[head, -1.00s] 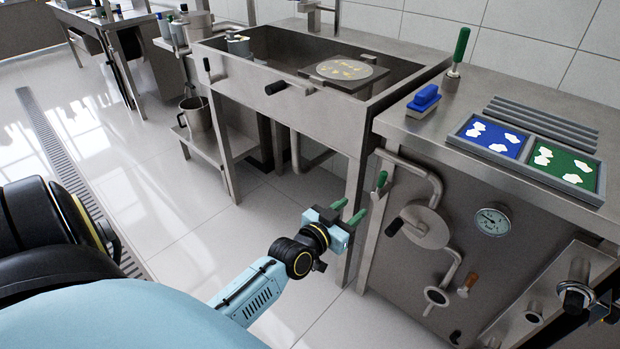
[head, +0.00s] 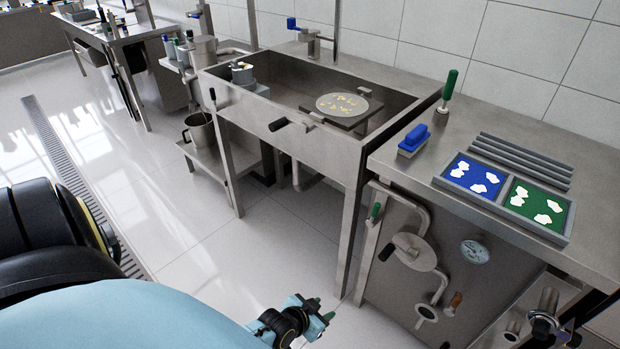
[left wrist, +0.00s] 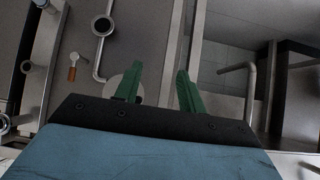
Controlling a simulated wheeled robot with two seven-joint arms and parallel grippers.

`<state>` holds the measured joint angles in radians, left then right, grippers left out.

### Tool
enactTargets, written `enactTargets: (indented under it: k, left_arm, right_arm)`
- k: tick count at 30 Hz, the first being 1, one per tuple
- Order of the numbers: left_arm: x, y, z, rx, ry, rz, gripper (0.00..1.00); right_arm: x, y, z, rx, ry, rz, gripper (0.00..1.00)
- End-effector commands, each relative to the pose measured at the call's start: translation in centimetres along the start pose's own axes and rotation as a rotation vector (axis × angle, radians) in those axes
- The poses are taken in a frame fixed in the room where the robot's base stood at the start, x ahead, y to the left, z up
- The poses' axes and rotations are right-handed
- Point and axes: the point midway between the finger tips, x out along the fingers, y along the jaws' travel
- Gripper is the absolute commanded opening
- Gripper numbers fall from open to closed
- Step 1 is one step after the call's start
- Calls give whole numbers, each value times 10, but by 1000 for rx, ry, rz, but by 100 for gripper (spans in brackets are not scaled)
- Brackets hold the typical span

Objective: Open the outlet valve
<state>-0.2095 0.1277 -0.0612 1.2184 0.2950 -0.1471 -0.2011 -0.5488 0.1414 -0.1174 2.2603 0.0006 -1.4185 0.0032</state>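On the steel cabinet front, a short lever with an orange-brown grip (head: 454,301) sits beside a round pipe mouth (head: 427,313). Both also show in the left wrist view, the lever (left wrist: 72,67) at upper left and the pipe mouth (left wrist: 103,25) at the top. Above them is a round plate (head: 415,254) with a black handle, and a green-handled lever (head: 375,212). None is labelled as the outlet valve. My left gripper (head: 322,309) is low, left of the cabinet and apart from the levers. Its green fingers (left wrist: 160,72) are open and empty. My right gripper cannot be made out.
A steel sink (head: 350,140) with a strainer disc (head: 342,105) stands left of the cabinet; its legs rise near my left gripper. A pressure gauge (head: 474,251) sits on the cabinet front. Open floor (head: 200,240) lies to the left.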

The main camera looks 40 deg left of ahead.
Motion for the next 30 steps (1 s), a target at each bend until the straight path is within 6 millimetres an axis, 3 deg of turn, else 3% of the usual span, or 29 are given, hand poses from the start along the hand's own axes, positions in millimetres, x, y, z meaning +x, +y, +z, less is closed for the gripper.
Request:
enactTargets:
  k: [1, 9, 22, 26, 30]
  left_arm:
    - [-7, 2, 6, 4, -28, 3, 40]
    - [-21, 10, 40, 15, -122, 12, 40]
    - [-24, 11, 49, 18, -144, 13, 40]
    - [-25, 12, 53, 19, -152, 14, 23]
    - [-29, 14, 75, 28, -199, 16, 5]
  right_arm:
    - [-9, 0, -2, 0, 0, 0, 40]
    - [-24, 1, -7, 0, 0, 0, 40]
    - [-25, 2, -7, 0, 0, 0, 40]
    - [-20, 1, -6, 0, -3, 0, 40]
    - [14, 0, 2, -3, -22, -2, 40]
